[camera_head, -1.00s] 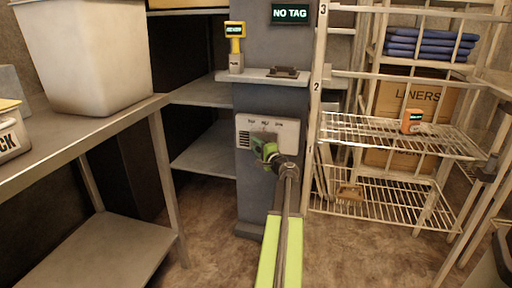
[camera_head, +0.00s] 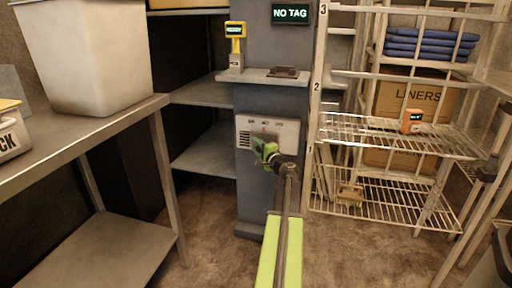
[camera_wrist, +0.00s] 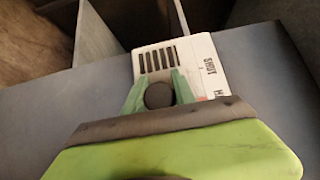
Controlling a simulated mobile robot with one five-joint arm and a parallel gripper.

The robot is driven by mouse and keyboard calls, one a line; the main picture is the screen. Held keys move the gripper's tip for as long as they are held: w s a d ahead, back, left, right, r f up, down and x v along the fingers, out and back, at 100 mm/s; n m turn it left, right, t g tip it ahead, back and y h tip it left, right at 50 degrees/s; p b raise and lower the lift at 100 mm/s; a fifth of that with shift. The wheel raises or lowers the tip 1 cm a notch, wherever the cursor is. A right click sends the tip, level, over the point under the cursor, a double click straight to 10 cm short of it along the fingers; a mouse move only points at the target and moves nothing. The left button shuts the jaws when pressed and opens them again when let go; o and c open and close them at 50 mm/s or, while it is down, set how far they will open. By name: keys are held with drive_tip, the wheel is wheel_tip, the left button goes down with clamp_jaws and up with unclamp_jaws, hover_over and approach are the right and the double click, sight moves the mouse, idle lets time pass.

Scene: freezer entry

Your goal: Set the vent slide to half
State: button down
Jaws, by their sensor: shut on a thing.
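The vent panel (camera_head: 290,130) is a pale plate on the front of the grey column, with small labels along its top and a slotted grille at its left. In the wrist view the panel (camera_wrist: 190,52) shows the grille, the word SHUT and part of another label starting with H. My gripper (camera_head: 264,152) is at the panel's lower middle. In the wrist view my gripper (camera_wrist: 158,92) has its green fingers on either side of a dark round knob (camera_wrist: 159,95), shut on it. The gripper hides the slide's track.
A small ledge (camera_head: 255,77) above the panel holds a yellow-topped device (camera_head: 235,45) and a dark block (camera_head: 283,72). A wire rack (camera_head: 400,140) stands close on the right. A steel table (camera_head: 90,130) with a white bin (camera_head: 85,55) is at the left.

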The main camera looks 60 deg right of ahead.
idle(0.3)
drive_tip(key=shift+s, duration=0.25)
drive_tip(key=c, duration=1)
unclamp_jaws()
drive_tip(key=shift+c, duration=0.2)
drive_tip(key=v, duration=1.7)
drive_tip(key=shift+s, duration=0.25)
